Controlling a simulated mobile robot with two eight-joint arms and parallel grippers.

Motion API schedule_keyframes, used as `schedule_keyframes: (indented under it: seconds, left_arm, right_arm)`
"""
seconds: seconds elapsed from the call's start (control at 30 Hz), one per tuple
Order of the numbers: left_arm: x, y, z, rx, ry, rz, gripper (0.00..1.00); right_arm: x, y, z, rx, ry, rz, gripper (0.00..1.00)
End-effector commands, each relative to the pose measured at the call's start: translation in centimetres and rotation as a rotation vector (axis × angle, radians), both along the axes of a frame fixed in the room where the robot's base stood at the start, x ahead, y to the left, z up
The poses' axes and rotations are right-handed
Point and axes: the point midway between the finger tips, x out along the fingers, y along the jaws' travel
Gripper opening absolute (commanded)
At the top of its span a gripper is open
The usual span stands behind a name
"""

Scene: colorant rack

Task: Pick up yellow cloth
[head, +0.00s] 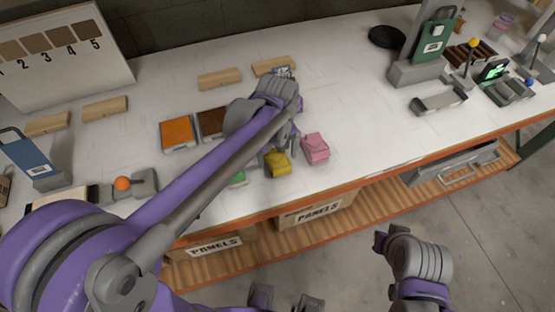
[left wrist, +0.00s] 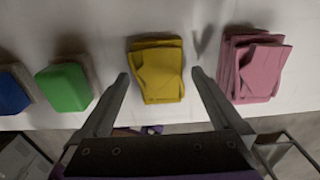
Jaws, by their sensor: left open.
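The yellow cloth (head: 277,163) is a folded stack near the front edge of the white table. In the left wrist view the yellow cloth (left wrist: 160,75) lies between the two fingers of my left gripper (left wrist: 160,76), which is open and empty. White table shows between each fingertip and the cloth. In the head view my left gripper (head: 291,138) is over the table just behind the cloth, partly hidden by its own wrist. Parts of my right arm show at the lower right, in front of the table; its jaws cannot be made out.
Orange (head: 177,132) and brown (head: 212,122) trays stand farther back.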

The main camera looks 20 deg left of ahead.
Motion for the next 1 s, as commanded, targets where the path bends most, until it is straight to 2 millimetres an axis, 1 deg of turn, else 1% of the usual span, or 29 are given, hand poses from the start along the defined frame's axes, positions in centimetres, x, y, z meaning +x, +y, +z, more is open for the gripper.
schedule_keyframes:
  seconds: [0.13,0.17,0.2,0.27,0.3,0.37,0.4,0.6,0.87,1.0]
  left_arm:
    - [0.0,0.0,0.0,0.0,0.0,0.0,1.0]
    - [0.0,0.0,0.0,0.0,0.0,0.0,0.96]
    - [0.0,0.0,0.0,0.0,0.0,0.0,0.89]
    - [0.0,0.0,0.0,0.0,0.0,0.0,0.78]
    - [0.0,0.0,0.0,0.0,0.0,0.0,0.71]
    - [0.0,0.0,0.0,0.0,0.0,0.0,0.6]
    - [0.0,0.0,0.1,0.0,0.0,0.0,0.53]
    - [0.0,0.0,0.1,0.0,0.0,0.0,0.18]
    - [0.0,0.0,0.2,0.0,0.0,0.0,0.18]
    - [0.0,0.0,1.2,0.0,0.0,0.0,0.18]
  right_arm:
    - [0.0,0.0,0.0,0.0,0.0,0.0,0.0]
    - [0.0,0.0,0.0,0.0,0.0,0.0,0.0]
    - [0.0,0.0,0.0,0.0,0.0,0.0,0.0]
    - [0.0,0.0,0.0,0.0,0.0,0.0,0.0]
    - [0.0,0.0,0.0,0.0,0.0,0.0,0.0]
    - [0.0,0.0,0.0,0.0,0.0,0.0,0.0]
    - [0.0,0.0,0.0,0.0,0.0,0.0,0.0]
    - [0.0,0.0,0.0,0.0,0.0,0.0,0.0]
    - [0.0,0.0,0.0,0.0,0.0,0.0,0.0]
    - [0.0,0.0,0.1,0.0,-0.001,0.0,0.0]
